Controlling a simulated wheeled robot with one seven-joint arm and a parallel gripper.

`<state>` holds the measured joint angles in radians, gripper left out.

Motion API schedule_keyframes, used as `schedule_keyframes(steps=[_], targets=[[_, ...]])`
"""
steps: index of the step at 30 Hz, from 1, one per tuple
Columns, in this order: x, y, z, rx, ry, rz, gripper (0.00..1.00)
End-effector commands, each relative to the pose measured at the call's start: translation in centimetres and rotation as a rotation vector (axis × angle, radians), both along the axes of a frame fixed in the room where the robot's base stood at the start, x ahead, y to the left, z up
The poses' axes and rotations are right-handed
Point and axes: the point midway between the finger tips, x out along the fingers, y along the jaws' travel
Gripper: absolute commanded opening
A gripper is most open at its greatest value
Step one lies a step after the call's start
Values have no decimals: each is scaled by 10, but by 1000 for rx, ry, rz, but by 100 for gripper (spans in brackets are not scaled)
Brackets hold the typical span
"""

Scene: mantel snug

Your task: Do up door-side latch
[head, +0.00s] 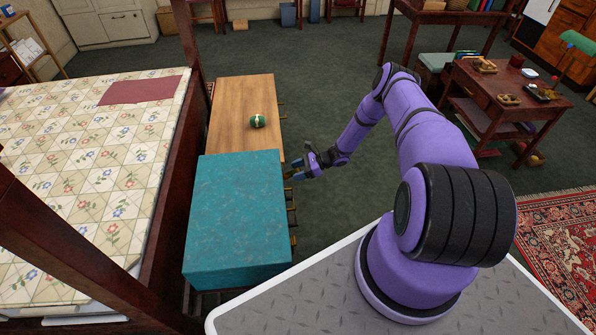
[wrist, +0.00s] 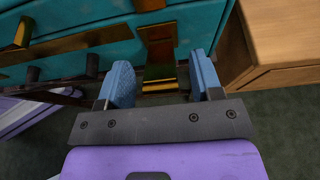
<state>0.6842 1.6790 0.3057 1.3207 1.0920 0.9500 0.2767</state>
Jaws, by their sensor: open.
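A teal chest (head: 236,215) stands beside the bed, with brass latch parts along its right side. In the wrist view, its teal front (wrist: 95,45) carries a brass latch (wrist: 160,48) near the corner, with a flap hanging downward. My gripper (head: 296,172) is beside the chest's far right corner. In the wrist view, my gripper (wrist: 161,65) is open, its two blue fingers on either side of the latch's lower part, with no clear contact. Another brass piece (wrist: 22,35) is on the front at the left. I cannot tell whether the latch is fastened.
A wooden cabinet (head: 235,95) adjoins the chest's far end, with a green striped ball (head: 257,121) on top. The bed (head: 90,160) is on the left. Green carpet (head: 330,110) is open to the right, towards a dark red table (head: 520,82).

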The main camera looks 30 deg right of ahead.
Motion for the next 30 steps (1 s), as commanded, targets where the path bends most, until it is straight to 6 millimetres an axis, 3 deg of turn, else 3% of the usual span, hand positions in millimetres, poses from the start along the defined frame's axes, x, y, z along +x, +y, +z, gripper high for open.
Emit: schedule_keyframes(steps=[3, 4, 11, 20, 30], targets=[[0, 0, 0, 0, 0, 0, 60], [0, 0, 0, 0, 0, 0, 55], [0, 0, 0, 0, 0, 0, 3], [0, 1, 3, -43, 18, 1, 3], [4, 11, 17, -251, 104, 2, 3]])
